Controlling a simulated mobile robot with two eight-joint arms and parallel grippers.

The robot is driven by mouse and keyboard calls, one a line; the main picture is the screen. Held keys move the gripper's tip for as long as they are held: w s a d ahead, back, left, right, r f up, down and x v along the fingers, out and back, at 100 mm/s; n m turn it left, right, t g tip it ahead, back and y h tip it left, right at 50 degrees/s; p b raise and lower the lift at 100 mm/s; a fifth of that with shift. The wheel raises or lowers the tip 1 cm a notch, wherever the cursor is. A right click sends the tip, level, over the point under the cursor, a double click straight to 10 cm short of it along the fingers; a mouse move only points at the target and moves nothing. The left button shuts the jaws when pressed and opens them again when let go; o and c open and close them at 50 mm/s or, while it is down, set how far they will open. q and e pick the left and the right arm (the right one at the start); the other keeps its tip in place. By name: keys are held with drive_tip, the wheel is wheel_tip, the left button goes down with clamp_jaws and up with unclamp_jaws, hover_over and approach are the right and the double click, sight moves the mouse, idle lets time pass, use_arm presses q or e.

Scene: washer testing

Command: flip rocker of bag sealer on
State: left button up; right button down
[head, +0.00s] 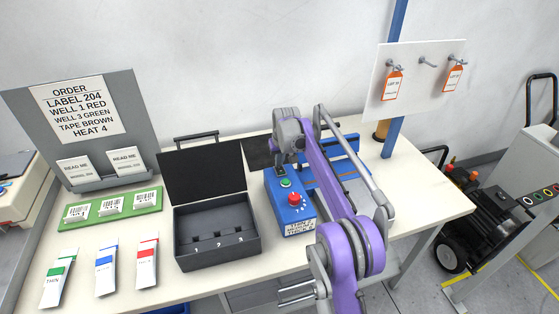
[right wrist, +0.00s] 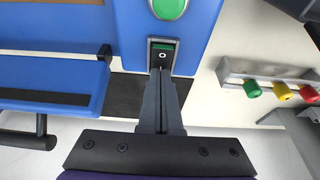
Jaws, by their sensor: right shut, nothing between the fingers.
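The blue bag sealer (head: 291,205) stands on the table right of the open black case. Its top carries a green button (head: 286,183) and a red knob (head: 294,198). In the right wrist view the rocker (right wrist: 163,50) is a small black-framed switch with a green part and a black face marked "O", beside the green button (right wrist: 168,7). My right gripper (right wrist: 160,74) is shut and empty, its fingertips at the near edge of the rocker; I cannot tell whether they touch it. In the head view my right arm hides the rocker and part of the sealer. My left gripper is out of view.
The open black case (head: 217,233) stands left of the sealer. A green card tray (head: 113,206) and several pouches lie further left, below an order board (head: 95,125). A white panel with orange tags (head: 425,78) stands at the back right.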

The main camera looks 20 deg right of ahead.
sight(281, 172)
drive_tip(key=shift+s, duration=0.35)
drive_tip(key=shift+s+b, duration=0.35)
drive_tip(key=shift+b, duration=0.05)
drive_tip(key=shift+s+r, duration=0.1)
drive_tip(key=shift+s, duration=0.15)
drive_tip(key=v, duration=0.1)
drive_tip(key=p+v, duration=0.1)
drive_tip(key=v, duration=0.1)
drive_tip(key=w+p+v, duration=0.1)
drive_tip(key=v, duration=0.1)
drive_tip(key=shift+r, duration=0.2)
drive_tip(key=s+v, duration=0.1)
drive_tip(key=v, duration=0.8)
drive_tip(key=shift+f, duration=0.2)
